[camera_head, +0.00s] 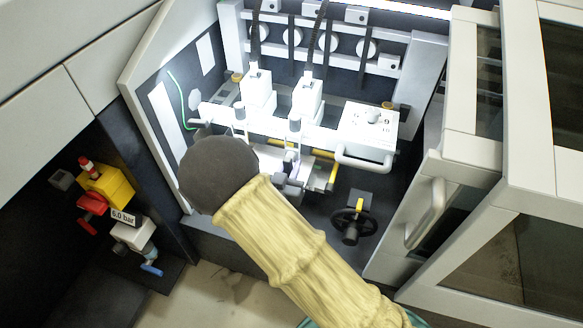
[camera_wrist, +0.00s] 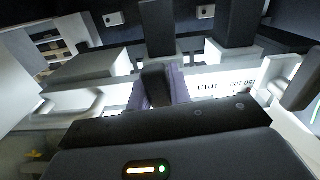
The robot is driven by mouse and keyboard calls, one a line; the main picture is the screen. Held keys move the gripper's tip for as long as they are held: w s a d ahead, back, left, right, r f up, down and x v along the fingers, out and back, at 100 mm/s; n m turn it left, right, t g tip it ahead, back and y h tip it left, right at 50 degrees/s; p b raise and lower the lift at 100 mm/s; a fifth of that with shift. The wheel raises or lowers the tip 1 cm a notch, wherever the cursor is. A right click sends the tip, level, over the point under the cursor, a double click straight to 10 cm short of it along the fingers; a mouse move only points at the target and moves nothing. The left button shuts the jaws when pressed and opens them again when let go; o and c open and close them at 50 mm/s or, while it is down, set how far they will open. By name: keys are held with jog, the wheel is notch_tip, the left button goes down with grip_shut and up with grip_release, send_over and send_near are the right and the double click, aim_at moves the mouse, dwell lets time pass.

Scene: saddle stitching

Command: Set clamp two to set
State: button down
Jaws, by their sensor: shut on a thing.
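Two white stitching heads, the left (camera_head: 257,92) and the right (camera_head: 306,97), stand on a white crossbar in the open machine bay. A grey upright cylinder stands in front of each, the left one (camera_head: 239,111) and the right one (camera_head: 295,124). My gripper (camera_head: 290,163) is below the right cylinder, mostly hidden behind my arm. In the wrist view, the purple fingers of my gripper (camera_wrist: 158,92) are shut on a dark clamp lever (camera_wrist: 156,76) between them. No label shows which clamp it is, and its setting cannot be read.
A white control box with a dial (camera_head: 369,126) and front handle is at the right. A black handwheel (camera_head: 353,222) sits below it. An open guard door with a handle (camera_head: 426,213) stands at the right. A yellow and red air unit (camera_head: 104,185) is at the left.

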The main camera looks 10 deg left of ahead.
jog(key=shift+a+m, duration=0.15)
jog(key=shift+m, duration=0.55)
jog(key=c, duration=1.3)
grip_release()
jog(key=s, duration=0.5)
jog(key=s+a, duration=0.1)
jog(key=s, duration=1.1)
jog(key=shift+s+a+p, duration=0.2)
jog(key=shift+s+p, duration=0.05)
jog(key=shift+p, duration=0.15)
